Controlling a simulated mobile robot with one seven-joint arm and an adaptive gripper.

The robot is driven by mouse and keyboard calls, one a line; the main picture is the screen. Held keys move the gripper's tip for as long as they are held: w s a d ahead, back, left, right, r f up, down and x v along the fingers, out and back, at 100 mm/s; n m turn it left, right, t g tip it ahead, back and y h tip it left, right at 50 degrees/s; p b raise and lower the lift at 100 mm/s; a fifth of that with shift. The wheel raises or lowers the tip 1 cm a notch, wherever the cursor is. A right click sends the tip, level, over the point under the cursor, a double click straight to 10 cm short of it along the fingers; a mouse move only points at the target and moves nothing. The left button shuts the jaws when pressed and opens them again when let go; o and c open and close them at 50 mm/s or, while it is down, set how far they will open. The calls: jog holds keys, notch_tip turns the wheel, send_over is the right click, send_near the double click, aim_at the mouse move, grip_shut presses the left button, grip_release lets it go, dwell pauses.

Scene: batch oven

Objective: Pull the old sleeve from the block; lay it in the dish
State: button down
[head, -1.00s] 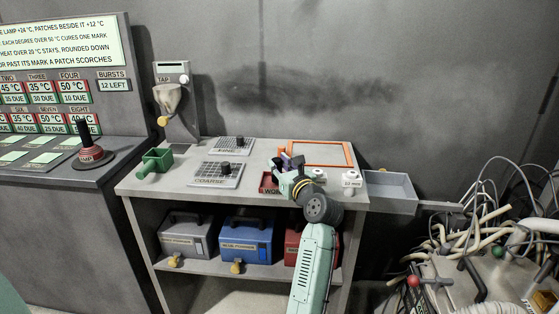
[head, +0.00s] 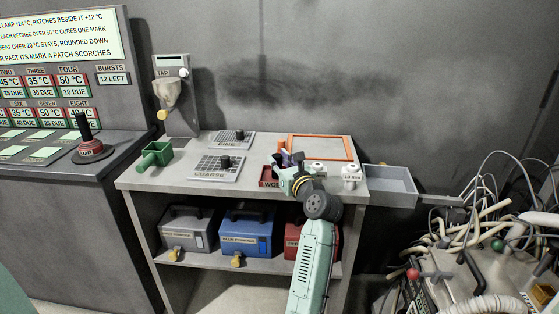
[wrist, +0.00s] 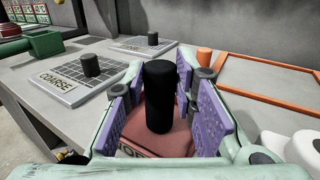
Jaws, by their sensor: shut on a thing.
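The old sleeve, a black upright cylinder (wrist: 159,98), stands between the purple pads of my gripper (head: 287,161) in the wrist view. My gripper is shut on it. The red block (wrist: 150,142), with partly hidden lettering, lies directly beneath; I cannot tell whether the sleeve's lower end is still seated in it. In the head view the block (head: 268,177) shows just left of my gripper, which hides the sleeve. A grey open tray (head: 412,202) at the bench's right end may be the dish.
White pieces (head: 351,174) stand right of my gripper. An orange frame (head: 352,147) lies behind it, with an orange peg (wrist: 204,56) nearby. COARSE (head: 205,177) and FINE plates and a green box (head: 154,160) sit to the left. Cables crowd the far right.

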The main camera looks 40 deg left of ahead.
jog(key=shift+f, duration=0.15)
jog(key=c, duration=1.2)
grip_release()
jog(key=shift+d, duration=0.1)
jog(key=v, duration=1.2)
